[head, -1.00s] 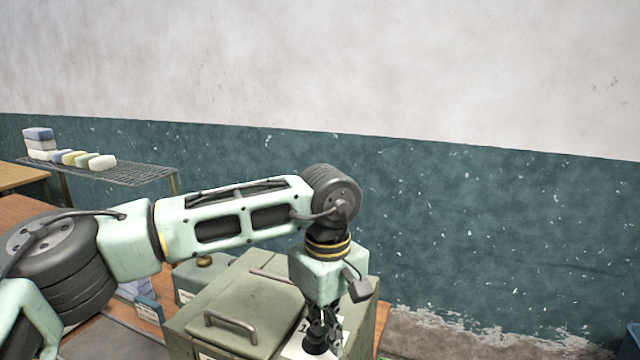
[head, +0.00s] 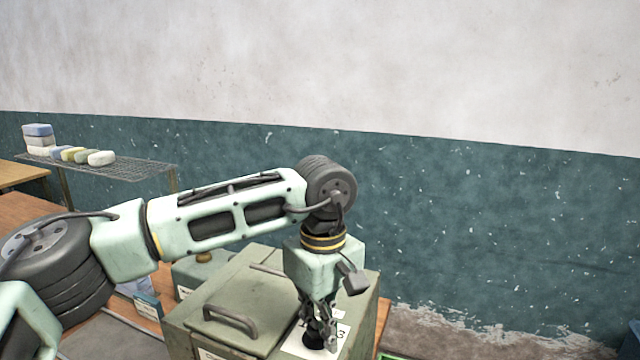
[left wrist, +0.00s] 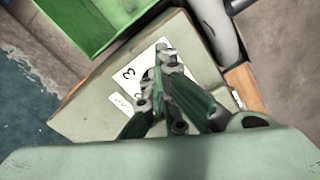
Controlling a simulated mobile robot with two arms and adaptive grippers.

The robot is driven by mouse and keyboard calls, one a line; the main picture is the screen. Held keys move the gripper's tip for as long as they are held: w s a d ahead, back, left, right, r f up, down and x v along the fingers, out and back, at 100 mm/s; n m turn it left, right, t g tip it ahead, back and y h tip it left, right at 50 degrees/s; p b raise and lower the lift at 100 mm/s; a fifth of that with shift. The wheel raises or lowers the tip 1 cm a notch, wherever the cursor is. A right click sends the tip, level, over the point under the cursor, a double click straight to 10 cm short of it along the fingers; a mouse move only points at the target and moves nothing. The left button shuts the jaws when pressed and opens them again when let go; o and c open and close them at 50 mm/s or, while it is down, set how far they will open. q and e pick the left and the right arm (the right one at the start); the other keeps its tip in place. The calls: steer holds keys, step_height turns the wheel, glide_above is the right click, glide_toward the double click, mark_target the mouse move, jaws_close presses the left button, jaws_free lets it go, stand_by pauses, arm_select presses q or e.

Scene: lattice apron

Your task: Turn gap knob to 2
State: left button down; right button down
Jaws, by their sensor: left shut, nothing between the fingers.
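The gap knob (head: 313,341) is a dark round knob on a white dial card (head: 294,346) on top of a grey-green metal box (head: 185,320). In the head view a digit 3 shows on the card to the right of the knob. My left gripper (head: 325,340) points down at the knob, shut and empty, its fingers partly in front of it; I cannot tell whether they touch. In the left wrist view the shut fingers (left wrist: 163,58) cover the knob and part of the card, with the 3 beside them. The knob's pointing direction is hidden. My right gripper is out of view.
A raised handle (head: 230,320) stands on the box, left of the card. A wire shelf (head: 130,171) with soap-like blocks is at the back left. A green bin (left wrist: 100,22) lies beyond the box in the left wrist view. A wall runs behind.

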arm_select(q)
steer(key=shift+w+a+f, duration=0.1)
steer(key=shift+a+f, duration=0.1)
steer(key=shift+a, duration=0.05)
steer(key=shift+s+d+b, duration=0.1)
steer(key=shift+s+b, duration=0.1)
steer(key=shift+b, duration=0.1)
step_height(320, 180, up, 6)
steer(key=p, duration=0.4)
stand_by(0.4)
steer(key=shift+d+r, duration=0.1)
steer(key=shift+d, duration=0.1)
